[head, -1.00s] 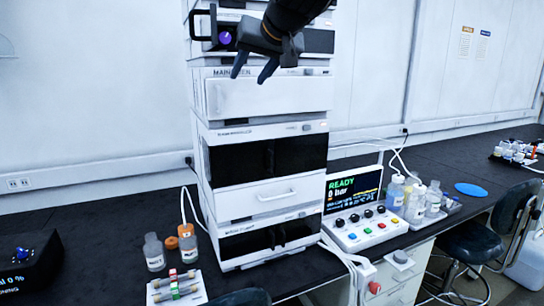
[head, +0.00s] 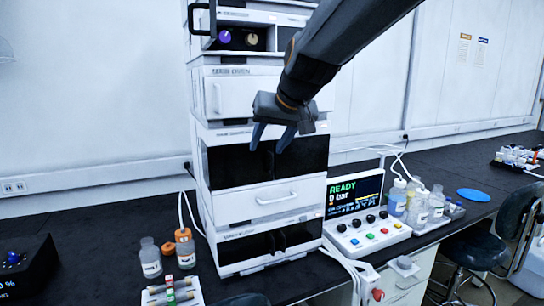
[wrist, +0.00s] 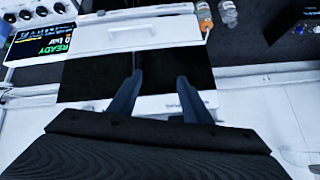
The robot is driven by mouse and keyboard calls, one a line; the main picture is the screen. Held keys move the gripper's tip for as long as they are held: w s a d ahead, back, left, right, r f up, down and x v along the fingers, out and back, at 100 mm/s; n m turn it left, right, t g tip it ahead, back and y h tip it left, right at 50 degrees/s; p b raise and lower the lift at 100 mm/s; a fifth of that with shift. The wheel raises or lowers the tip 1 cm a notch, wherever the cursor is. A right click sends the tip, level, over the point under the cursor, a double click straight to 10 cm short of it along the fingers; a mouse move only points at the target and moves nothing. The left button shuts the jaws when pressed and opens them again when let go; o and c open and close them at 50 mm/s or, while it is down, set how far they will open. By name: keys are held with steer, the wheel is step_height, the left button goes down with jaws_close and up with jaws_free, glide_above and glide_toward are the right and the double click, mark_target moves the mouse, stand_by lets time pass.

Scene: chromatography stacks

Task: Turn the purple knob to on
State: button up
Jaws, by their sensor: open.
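The purple knob (head: 225,36) is on the dark recessed panel of an upper module in the instrument stack, left of a gold knob (head: 252,39). It has a small pale mark, but its setting is too small to read. My gripper (head: 270,140) is open and empty, pointing down in front of the dark middle module, below and to the right of the purple knob and apart from it. In the wrist view, the two blue fingers (wrist: 160,76) stand apart with nothing between them. The purple knob is not in the wrist view.
A control box (head: 368,234) with a READY screen stands right of the stack, with bottles (head: 418,205) beside it. More bottles (head: 168,255) stand at lower left. A dark handle (head: 197,18) juts out left of the purple knob. A drawer handle (head: 277,198) sits below my gripper.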

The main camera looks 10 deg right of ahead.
steer(key=shift+s+d+f, duration=0.15)
steer(key=shift+s+f, duration=0.05)
steer(key=shift+f, duration=0.4)
steer(key=shift+s+d+f, duration=0.15)
steer(key=shift+f, duration=0.45)
steer(key=shift+f+g, duration=0.1)
steer(key=shift+g, duration=0.2)
